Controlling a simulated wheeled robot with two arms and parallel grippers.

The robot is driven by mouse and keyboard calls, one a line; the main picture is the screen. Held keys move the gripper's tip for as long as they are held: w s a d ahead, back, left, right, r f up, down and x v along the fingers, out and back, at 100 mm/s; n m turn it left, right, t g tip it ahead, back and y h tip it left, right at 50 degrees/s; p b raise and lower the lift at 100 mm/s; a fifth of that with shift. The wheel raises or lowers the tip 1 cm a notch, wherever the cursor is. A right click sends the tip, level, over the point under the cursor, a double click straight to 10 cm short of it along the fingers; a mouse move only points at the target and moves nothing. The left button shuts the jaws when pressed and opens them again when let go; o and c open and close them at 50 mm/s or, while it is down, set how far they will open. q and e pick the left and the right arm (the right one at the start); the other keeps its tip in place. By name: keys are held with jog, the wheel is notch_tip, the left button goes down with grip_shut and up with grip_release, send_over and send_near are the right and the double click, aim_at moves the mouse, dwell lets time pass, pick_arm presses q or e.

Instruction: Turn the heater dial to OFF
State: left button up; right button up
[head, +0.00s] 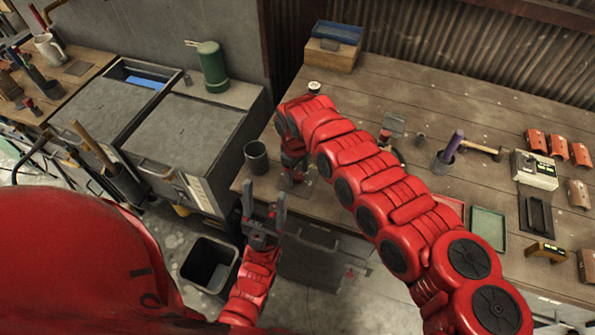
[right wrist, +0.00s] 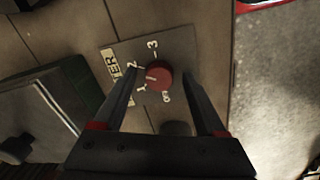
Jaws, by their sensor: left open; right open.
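The heater dial (right wrist: 160,75) is a red round knob with a pale mark on a grey plate (right wrist: 181,45). The plate reads 1, 2, 3 and OFF, and part of the word HEATER shows. The mark is toward the left side, near 1 and 2; I cannot tell exactly which. My right gripper (right wrist: 159,80) is open, with one finger on each side of the dial. In the head view the right gripper (head: 293,168) is over the bench's near left part, and the dial is hidden. My left gripper (head: 264,212) is open and empty, in front of the bench edge.
A dark cup (head: 256,157) stands at the left end of the wooden bench (head: 440,90). A black bin (head: 209,265) stands on the floor.

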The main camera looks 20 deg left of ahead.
grip_shut()
dwell(0.3)
